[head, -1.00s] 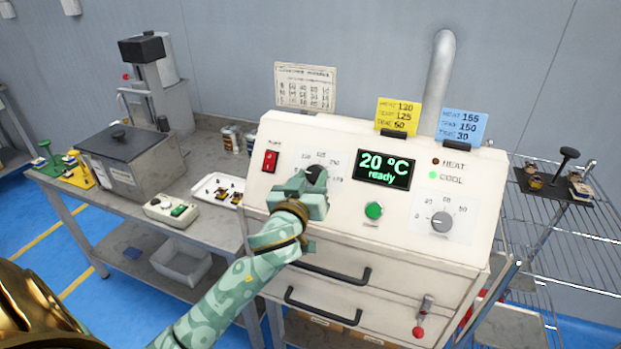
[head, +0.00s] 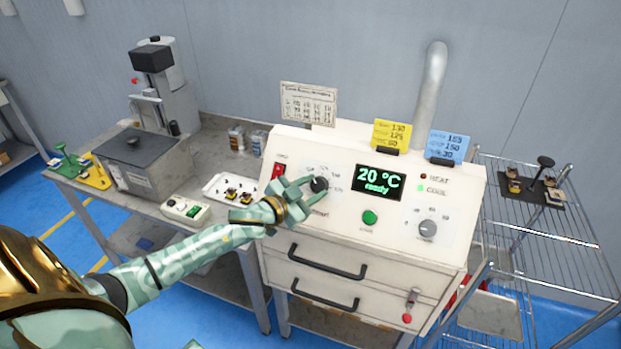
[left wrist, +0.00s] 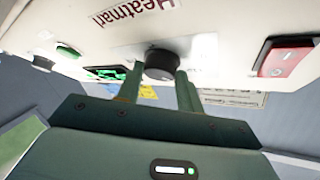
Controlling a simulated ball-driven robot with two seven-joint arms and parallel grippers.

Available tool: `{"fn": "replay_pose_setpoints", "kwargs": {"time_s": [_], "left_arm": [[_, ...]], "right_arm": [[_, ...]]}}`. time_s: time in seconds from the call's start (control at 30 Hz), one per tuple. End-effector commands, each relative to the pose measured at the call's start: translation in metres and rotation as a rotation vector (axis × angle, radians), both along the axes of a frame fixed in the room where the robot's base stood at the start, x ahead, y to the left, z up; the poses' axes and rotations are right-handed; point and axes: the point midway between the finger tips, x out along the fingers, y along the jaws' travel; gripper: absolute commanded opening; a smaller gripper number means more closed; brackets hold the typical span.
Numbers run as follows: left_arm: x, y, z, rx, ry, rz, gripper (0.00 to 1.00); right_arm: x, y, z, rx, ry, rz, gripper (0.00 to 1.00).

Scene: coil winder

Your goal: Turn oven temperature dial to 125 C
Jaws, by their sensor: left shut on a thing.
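The oven (head: 300,228) is a white cabinet with a sloped control panel. Its black temperature dial (head: 319,185) sits left of the green-lit display (head: 378,180), which reads 20 °C ready. My left gripper (head: 306,186) is at the dial, its fingers on either side of the knob. In the left wrist view the dial (left wrist: 160,64) shows between the two green fingers (left wrist: 158,88). The gripper is shut on the dial. The dial's pointer cannot be made out. My right gripper is not in view.
A red power switch (head: 279,171) is left of the dial. A green button (head: 369,217) and a timer knob (head: 427,228) are to the right. Yellow (head: 391,134) and blue (head: 447,147) cards stand on top. A wire rack (head: 540,220) is at the right.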

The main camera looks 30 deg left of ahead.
Motion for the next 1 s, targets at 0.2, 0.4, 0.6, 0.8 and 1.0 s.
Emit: {"fn": "replay_pose_setpoints", "kwargs": {"time_s": [0.2, 0.4, 0.6, 0.8, 1.0], "left_arm": [[0.002, 0.004, 0.01, 0.162, 0.036, -0.126, 0.14], [0.003, 0.005, 0.011, 0.302, 0.069, -0.238, 0.14], [0.004, 0.006, 0.012, 0.418, 0.097, -0.333, 0.14], [0.005, 0.005, 0.011, 0.5, 0.118, -0.4, 0.14], [0.005, 0.005, 0.009, 0.545, 0.13, -0.439, 0.14]], "right_arm": [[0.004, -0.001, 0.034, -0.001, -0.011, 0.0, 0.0], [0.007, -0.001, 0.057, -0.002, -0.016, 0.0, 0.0], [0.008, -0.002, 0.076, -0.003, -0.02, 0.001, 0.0], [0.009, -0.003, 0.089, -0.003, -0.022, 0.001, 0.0], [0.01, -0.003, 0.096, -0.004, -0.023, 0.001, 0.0]]}}
